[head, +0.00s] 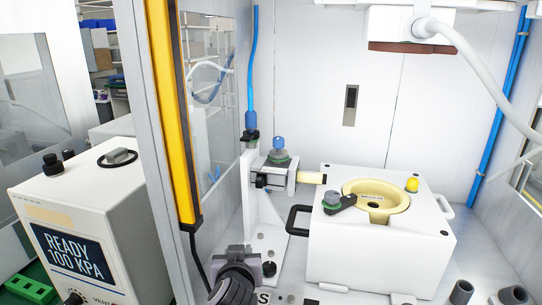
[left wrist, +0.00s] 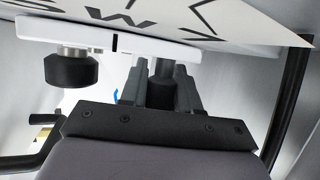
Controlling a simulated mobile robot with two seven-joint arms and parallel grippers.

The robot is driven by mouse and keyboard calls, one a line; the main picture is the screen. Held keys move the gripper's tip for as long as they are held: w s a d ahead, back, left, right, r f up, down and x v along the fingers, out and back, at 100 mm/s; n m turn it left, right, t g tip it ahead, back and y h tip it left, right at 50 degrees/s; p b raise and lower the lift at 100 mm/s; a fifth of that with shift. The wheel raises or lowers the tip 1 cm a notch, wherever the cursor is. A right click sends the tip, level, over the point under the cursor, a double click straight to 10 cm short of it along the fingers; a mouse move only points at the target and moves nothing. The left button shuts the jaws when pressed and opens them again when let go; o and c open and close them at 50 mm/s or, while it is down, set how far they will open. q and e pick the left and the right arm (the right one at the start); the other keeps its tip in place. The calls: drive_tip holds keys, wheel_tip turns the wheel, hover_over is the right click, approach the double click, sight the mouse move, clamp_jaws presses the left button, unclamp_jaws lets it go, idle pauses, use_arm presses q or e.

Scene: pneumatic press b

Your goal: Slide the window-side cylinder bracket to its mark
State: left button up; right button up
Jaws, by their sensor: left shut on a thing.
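The window-side cylinder bracket (head: 249,195) is a white upright plate on a white foot, beside the window with the yellow post. It carries a small cylinder (head: 275,174) with a pale tip pointing at the press block. My left gripper (head: 236,258) is at the foot's near left end. In the left wrist view its fingers (left wrist: 161,85) are shut around a black knob (left wrist: 161,92) under the foot's white edge (left wrist: 35,28). A second black knob (left wrist: 68,70) is free beside it. A short black line (left wrist: 116,43) marks that edge; printed black lettering shows beyond. Whether it meets a mark is unclear. My right gripper is not in view.
The white press block (head: 385,245) with a cream bowl (head: 378,198) and black side handle (head: 296,221) stands right of the bracket. The yellow post (head: 172,110) is close on the left. A control box (head: 110,215) reading READY 100 KPA stands outside.

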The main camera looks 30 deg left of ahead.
use_arm(q)
drive_tip(key=shift+s+a, duration=0.2)
drive_tip(key=shift+a, duration=0.6)
drive_tip(key=shift+s+a, duration=0.15)
drive_tip(key=shift+a, duration=0.65)
drive_tip(key=o, duration=1.1)
drive_tip(key=shift+s+d+r, duration=0.15)
drive_tip(key=shift+s+d, duration=0.2)
drive_tip(key=shift+s, duration=0.05)
drive_tip(key=v, duration=0.6)
drive_tip(key=shift+b, duration=0.4)
drive_tip(key=shift+s, duration=0.1)
